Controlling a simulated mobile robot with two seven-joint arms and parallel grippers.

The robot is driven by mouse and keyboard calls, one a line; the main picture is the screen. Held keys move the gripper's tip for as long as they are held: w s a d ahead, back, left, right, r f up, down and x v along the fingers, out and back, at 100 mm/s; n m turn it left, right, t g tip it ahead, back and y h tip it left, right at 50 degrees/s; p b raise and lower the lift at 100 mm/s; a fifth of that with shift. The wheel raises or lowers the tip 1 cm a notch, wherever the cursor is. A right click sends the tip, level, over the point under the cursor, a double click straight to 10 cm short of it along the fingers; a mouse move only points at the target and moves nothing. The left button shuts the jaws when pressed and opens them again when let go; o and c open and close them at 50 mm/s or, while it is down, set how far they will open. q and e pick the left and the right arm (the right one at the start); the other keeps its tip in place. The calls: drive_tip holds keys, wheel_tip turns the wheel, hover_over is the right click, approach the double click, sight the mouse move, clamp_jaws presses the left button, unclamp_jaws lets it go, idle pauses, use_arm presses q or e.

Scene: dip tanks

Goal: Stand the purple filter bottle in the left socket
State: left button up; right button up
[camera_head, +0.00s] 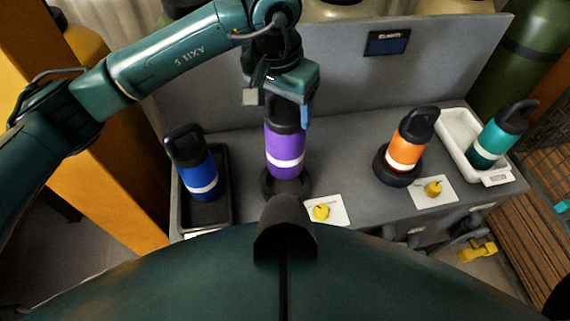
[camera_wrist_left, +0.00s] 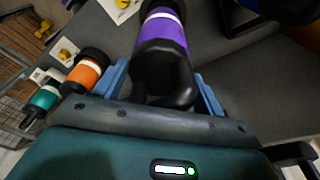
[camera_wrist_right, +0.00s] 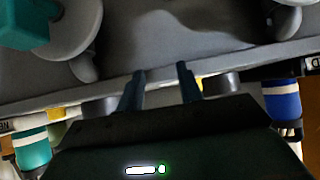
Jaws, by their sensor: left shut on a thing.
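The purple filter bottle (camera_head: 284,145) has a white band and a black cap, and is upright at the left socket (camera_head: 285,183), a black ring on the grey bench. Its base is at the ring; I cannot tell whether it is fully seated. My left gripper (camera_head: 284,92) is shut on the black cap from above. In the left wrist view the bottle (camera_wrist_left: 168,32) lies between the blue fingers (camera_wrist_left: 160,88). My right gripper (camera_wrist_right: 161,84) shows in its own wrist view with its fingers apart and nothing between them.
An orange bottle (camera_head: 405,150) stands in the right socket (camera_head: 396,178). A blue bottle (camera_head: 197,178) is in a black tray (camera_head: 224,205) on the left. Cards with yellow tags (camera_head: 321,212) lie before the sockets.

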sight(285, 142)
use_arm(q)
drive_tip(key=f, duration=0.2)
drive_tip(key=f+b, duration=0.1)
drive_tip(key=f, duration=0.1)
drive_tip(key=shift+s+f, duration=0.2)
drive_tip(key=shift+f, duration=0.15)
drive_tip(key=shift+f+b, duration=0.3)
drive_tip(key=shift+f, duration=0.2)
wheel_tip(285, 142, down, 3)
drive_tip(key=shift+f+b, duration=0.1)
drive_tip(key=shift+b, duration=0.45)
drive_tip(key=shift+w+f, duration=0.1)
drive_tip(key=shift+f, duration=0.05)
use_arm(e)
drive_tip(key=shift+a+f+y, duration=0.3)
drive_tip(key=shift+a+f, duration=0.1)
drive_tip(key=shift+f, duration=0.1)
use_arm(q)
drive_tip(key=shift+f+b, duration=0.2)
drive_tip(key=shift+b, duration=0.15)
drive_tip(key=o, duration=1.5)
drive_tip(key=shift+c, duration=0.2)
drive_tip(key=o, duration=0.4)
use_arm(e)
drive_tip(key=shift+w+t, duration=0.2)
drive_tip(key=shift+t, duration=0.1)
